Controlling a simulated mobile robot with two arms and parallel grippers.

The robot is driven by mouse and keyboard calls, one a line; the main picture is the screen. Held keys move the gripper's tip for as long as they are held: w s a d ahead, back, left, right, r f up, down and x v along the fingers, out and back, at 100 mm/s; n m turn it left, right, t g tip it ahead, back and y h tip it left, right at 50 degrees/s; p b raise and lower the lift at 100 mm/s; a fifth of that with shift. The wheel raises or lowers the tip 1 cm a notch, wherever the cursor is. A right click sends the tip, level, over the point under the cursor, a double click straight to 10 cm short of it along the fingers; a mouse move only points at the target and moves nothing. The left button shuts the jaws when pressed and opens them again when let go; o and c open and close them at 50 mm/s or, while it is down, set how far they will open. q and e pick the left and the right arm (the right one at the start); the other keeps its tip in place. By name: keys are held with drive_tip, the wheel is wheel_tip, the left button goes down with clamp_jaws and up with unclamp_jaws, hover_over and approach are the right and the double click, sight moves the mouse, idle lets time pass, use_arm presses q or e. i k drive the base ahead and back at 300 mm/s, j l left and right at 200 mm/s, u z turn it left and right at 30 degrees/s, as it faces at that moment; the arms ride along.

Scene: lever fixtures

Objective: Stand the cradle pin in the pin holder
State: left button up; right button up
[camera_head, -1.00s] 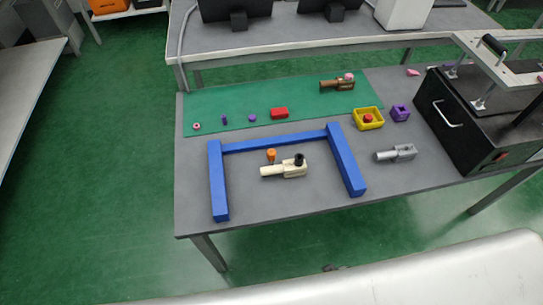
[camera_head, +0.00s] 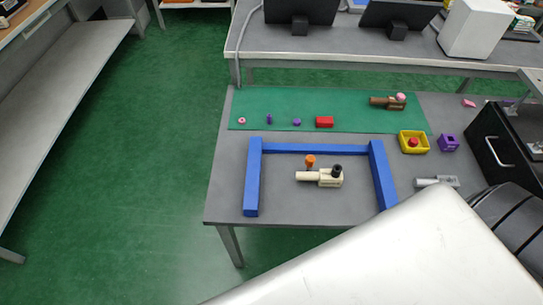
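No part is labelled as the cradle pin. A small upright purple pin (camera_head: 269,119) stands on the green mat, and an orange peg (camera_head: 310,161) stands behind the cream lever fixture (camera_head: 325,177). A purple square block with an opening (camera_head: 449,142) sits right of the yellow box (camera_head: 414,149); it may be the pin holder, but I cannot tell for sure. The yellow box has a red piece in it. Neither of my grippers is in view.
A blue three-sided frame (camera_head: 315,148) surrounds the cream fixture. The green mat (camera_head: 350,98) also bears a red block (camera_head: 324,122) and a brown fixture (camera_head: 390,102). A grey fixture (camera_head: 437,181) lies near a black box (camera_head: 497,150). A large pale shape hides the table's front right.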

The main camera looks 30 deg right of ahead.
sight(446, 146)
drive_tip(key=k+l+u, duration=1.35)
drive_tip(key=i, duration=0.05)
